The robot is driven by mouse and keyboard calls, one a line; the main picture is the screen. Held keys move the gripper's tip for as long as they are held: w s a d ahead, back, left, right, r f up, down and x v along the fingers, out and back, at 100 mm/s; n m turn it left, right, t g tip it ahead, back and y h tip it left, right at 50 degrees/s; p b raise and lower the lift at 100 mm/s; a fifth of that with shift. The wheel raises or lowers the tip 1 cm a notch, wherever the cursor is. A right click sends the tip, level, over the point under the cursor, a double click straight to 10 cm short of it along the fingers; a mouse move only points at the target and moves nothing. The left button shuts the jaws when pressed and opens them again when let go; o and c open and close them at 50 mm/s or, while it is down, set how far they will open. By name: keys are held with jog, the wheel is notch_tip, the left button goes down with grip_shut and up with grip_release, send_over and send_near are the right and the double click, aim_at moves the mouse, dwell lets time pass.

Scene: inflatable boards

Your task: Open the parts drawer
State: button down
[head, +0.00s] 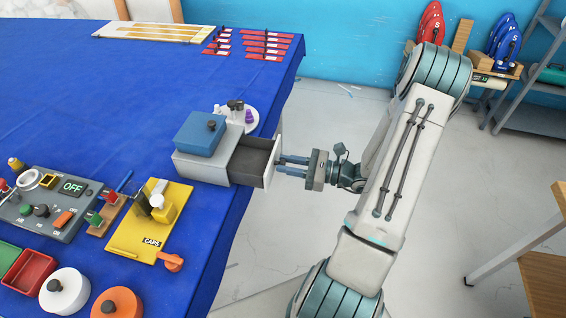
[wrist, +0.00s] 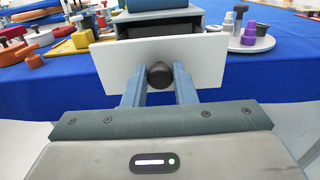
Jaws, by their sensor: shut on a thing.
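The parts drawer (head: 256,160) is a grey box unit's drawer with a dark inside and a white front panel. It stands pulled out past the table's right edge, and its inside shows from above. In the wrist view the white drawer front (wrist: 115,67) faces me, with a dark round knob (wrist: 160,75) at its middle. My gripper (head: 283,166) is at the drawer front, its two fingers shut on the knob, one on each side. The cabinet (head: 200,168) sits on the blue table with a blue lidded box (head: 201,133) on top.
A white round tray (head: 250,122) with small pegs stands behind the cabinet. A yellow caps board (head: 150,235) and a grey switch panel (head: 45,212) lie to the left on the blue table (head: 110,110). Open floor (head: 320,110) lies right of the table.

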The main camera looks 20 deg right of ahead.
jog(key=c, duration=1.2)
grip_release()
jog(key=b+v, duration=0.3)
jog(key=v, duration=1)
jog(key=shift+s+d, duration=0.3)
jog(key=s+a+r+n+g+h, duration=0.2)
jog(key=a+r+n+h, duration=0.2)
jog(key=n, duration=0.4)
jog(key=s+a+r+n+g+h, duration=0.2)
jog(key=a+r+n+h, duration=0.3)
jog(key=a+n, duration=0.4)
jog(key=s+a+r+n+g+h, duration=0.3)
jog(key=a+r+n+h, duration=0.2)
jog(key=n, duration=0.3)
jog(key=shift+a+h, duration=0.3)
jog(key=shift+a, duration=0.4)
